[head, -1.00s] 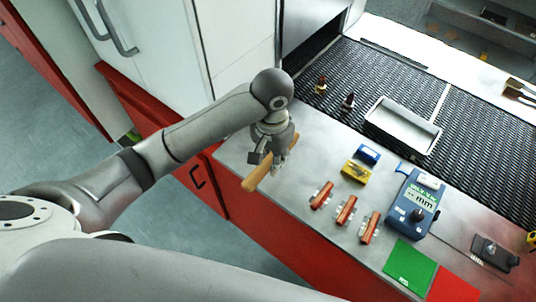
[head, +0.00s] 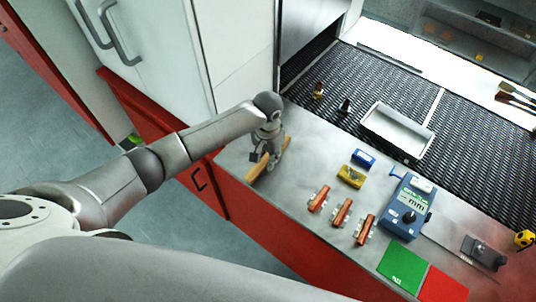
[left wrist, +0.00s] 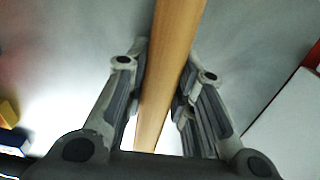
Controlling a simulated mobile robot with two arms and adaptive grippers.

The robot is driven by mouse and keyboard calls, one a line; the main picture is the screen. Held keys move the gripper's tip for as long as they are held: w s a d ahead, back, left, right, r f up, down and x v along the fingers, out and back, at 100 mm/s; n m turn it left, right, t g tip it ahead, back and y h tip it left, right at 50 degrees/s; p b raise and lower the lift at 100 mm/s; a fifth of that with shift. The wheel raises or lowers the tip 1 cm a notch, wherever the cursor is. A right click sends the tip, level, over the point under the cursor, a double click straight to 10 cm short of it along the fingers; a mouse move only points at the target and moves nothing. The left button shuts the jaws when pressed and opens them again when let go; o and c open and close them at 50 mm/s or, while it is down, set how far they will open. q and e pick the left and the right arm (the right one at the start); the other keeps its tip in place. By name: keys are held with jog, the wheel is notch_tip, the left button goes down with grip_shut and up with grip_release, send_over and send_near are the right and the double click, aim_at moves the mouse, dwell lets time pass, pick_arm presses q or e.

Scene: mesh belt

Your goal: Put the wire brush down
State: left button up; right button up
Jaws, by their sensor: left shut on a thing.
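The wire brush (head: 258,167) shows as a tan wooden handle at the left end of the grey metal worktop (head: 300,137). My left gripper (head: 272,160) is shut on it. In the left wrist view the wooden handle (left wrist: 172,60) runs between the two fingers (left wrist: 163,100). The bristles are not visible. The handle is at or just above the worktop; I cannot tell whether it touches. My right gripper is not in view.
A blue block (head: 364,157) and a yellow block (head: 351,176) lie to the right, with several copper-coloured parts (head: 341,212) below them. A blue gauge (head: 407,207) stands farther right. Behind are the dark mesh belt (head: 400,90) and a white tray (head: 397,130). Worktop around the gripper is clear.

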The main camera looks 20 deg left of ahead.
pick_arm(q)
jog(key=shift+f, duration=0.15)
jog(key=shift+f, duration=0.3)
jog(key=o, duration=0.8)
jog(key=shift+s, duration=0.2)
jog(key=shift+o, duration=0.8)
jog(key=shift+d, duration=0.1)
jog(key=shift+f, duration=0.1)
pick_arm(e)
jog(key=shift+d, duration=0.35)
